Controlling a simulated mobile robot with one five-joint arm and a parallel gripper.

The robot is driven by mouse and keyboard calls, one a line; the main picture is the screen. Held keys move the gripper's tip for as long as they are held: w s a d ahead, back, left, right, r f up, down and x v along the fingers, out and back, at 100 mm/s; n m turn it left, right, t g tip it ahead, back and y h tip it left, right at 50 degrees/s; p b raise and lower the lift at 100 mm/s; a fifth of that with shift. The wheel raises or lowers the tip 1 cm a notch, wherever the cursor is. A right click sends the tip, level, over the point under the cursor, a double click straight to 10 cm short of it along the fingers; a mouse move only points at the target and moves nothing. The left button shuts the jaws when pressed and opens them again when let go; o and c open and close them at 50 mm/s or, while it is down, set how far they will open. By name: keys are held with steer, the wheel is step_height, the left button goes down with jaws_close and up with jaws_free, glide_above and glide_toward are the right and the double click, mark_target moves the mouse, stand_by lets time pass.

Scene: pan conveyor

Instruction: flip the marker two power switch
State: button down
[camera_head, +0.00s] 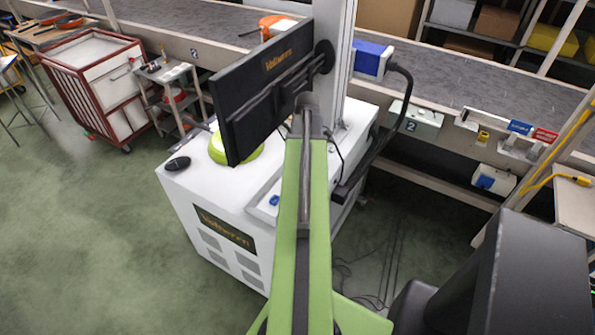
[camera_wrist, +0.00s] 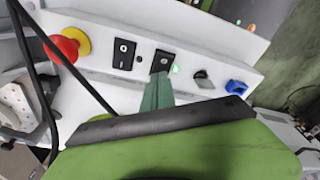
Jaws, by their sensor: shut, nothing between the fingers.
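In the wrist view, a sloped white control panel (camera_wrist: 213,57) carries two black rocker switches. The left switch (camera_wrist: 124,52) has no lit lamp that I can make out beside it. The right switch (camera_wrist: 162,62) has a lit green lamp (camera_wrist: 175,69) at its right edge. I cannot read which of them is marker two. My gripper (camera_wrist: 159,79) is shut and empty, its green fingertips just below the right switch; I cannot tell if they touch it. In the head view the panel (camera_head: 262,207) shows on the white cabinet (camera_head: 190,190), mostly behind my arm, and the switches are hidden.
A red emergency stop (camera_wrist: 68,45), a grey selector (camera_wrist: 203,78) and a blue part (camera_wrist: 236,87) flank the switches. A black cable (camera_wrist: 75,72) crosses the panel's left. A monitor (camera_head: 265,85) stands close to my arm; the conveyor (camera_head: 480,90) runs behind.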

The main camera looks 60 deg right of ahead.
step_height(320, 180, up, 6)
steer(key=p, duration=0.6)
steer(key=shift+r, duration=0.25)
